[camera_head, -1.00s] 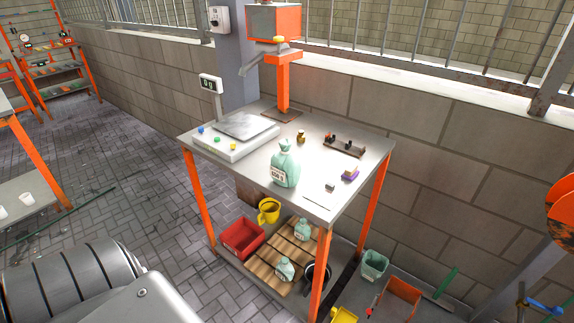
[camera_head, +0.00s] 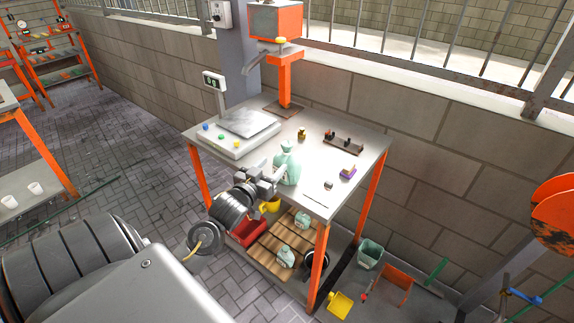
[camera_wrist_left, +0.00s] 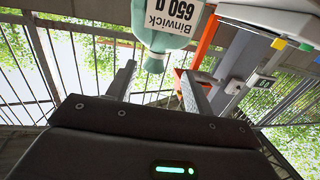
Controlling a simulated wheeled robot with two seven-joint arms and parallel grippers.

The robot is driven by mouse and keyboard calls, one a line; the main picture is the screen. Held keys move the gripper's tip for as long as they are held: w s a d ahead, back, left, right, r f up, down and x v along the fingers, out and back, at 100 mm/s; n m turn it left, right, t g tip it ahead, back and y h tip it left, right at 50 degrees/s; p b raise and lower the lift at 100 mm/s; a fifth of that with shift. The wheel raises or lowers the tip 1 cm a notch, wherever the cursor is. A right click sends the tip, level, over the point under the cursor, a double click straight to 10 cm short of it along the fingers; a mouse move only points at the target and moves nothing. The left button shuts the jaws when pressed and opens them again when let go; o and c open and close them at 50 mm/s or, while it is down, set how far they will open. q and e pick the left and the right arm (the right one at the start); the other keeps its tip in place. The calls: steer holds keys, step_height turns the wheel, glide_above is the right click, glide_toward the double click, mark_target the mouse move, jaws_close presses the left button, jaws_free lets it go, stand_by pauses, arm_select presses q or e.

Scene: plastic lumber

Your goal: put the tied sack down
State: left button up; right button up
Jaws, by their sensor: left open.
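The tied sack (camera_head: 289,164) is pale green with a knotted top. It stands upright on the grey metal table (camera_head: 318,196). My left gripper (camera_head: 268,176) is at the table's front edge, just left of the sack. Whether a finger touches the sack I cannot tell. My right gripper is not in view.
A small brass weight (camera_head: 302,133), a dark rack (camera_head: 343,144) and a purple item (camera_head: 348,172) lie behind and right. Below, a wooden pallet (camera_head: 270,247) holds two small sacks beside a red bin (camera_head: 250,233).

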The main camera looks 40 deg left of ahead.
mark_target(285, 153)
arm_select(q)
steer(key=w, duration=0.3)
steer(key=w+a+r+p, duration=0.1)
steer(key=w, duration=0.1)
steer(key=shift+w, duration=0.55)
steer(key=w, duration=0.1)
steer(key=w+p, duration=0.1)
steer(key=w, duration=0.1)
steer(key=shift+w+a+f, duration=0.2)
steer(key=shift+w+f, duration=0.1)
steer(key=shift+w, duration=0.05)
steer(key=shift+w+f+p, duration=0.1)
steer(key=shift+w+p, duration=0.2)
steer(key=shift+w, duration=0.15)
steer(key=c, duration=1.1)
jaws_close()
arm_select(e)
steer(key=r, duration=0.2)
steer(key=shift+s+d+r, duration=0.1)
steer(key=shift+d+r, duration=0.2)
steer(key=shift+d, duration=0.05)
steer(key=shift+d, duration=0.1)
